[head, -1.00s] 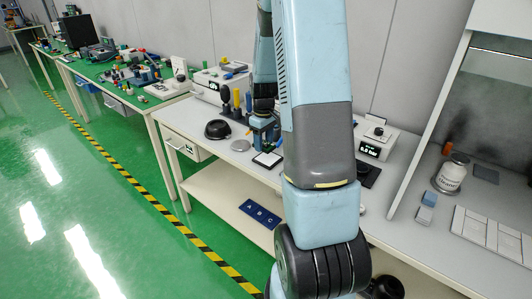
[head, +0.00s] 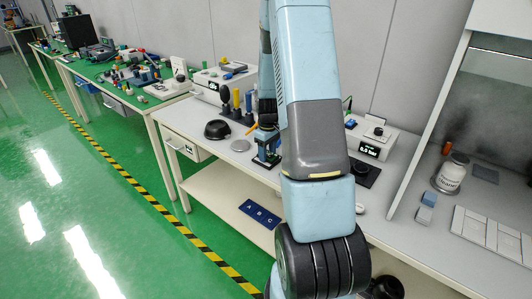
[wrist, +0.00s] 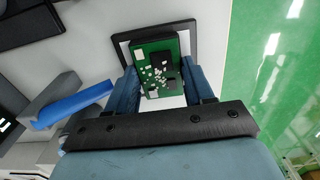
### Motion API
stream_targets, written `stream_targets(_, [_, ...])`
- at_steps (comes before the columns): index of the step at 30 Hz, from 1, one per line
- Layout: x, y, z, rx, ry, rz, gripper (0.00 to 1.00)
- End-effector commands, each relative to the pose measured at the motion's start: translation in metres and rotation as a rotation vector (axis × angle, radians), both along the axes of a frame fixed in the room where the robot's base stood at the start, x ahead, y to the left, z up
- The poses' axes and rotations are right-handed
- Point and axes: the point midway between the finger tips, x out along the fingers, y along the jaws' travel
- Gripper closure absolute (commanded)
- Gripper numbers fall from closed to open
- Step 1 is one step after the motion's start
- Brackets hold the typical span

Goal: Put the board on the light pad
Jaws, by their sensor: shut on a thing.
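The board (wrist: 158,66) is a small green circuit board with pale and dark parts. My gripper (wrist: 160,72) is shut on it, with one blue finger on each side. In the wrist view the board is in front of the light pad (wrist: 188,34), a white panel with a dark frame, and covers much of it. I cannot tell whether the board touches the pad. In the head view my gripper (head: 266,150) is low over the front part of the bench and hides most of the pad.
A black round dish (head: 217,129) and a flat grey disc (head: 240,145) lie to the left on the bench. A gauge box (head: 376,140) and a dark plate (head: 366,172) are to the right. A blue bar (wrist: 72,104) lies left of my gripper in the wrist view.

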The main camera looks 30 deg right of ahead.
Motion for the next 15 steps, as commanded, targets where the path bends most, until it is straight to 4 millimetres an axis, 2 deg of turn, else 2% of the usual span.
stream_targets(2, [-0.0002,0.0002,-0.0022,0.001,0.001,0.000,0.77])
stream_targets(3, [-0.0001,0.0002,-0.0017,0.000,0.000,0.000,0.44])
stream_targets(5, [-0.0001,0.0002,-0.0016,0.000,0.000,0.000,0.38])
stream_targets(15, [0.0001,0.0003,0.0024,0.000,0.000,0.000,0.37])
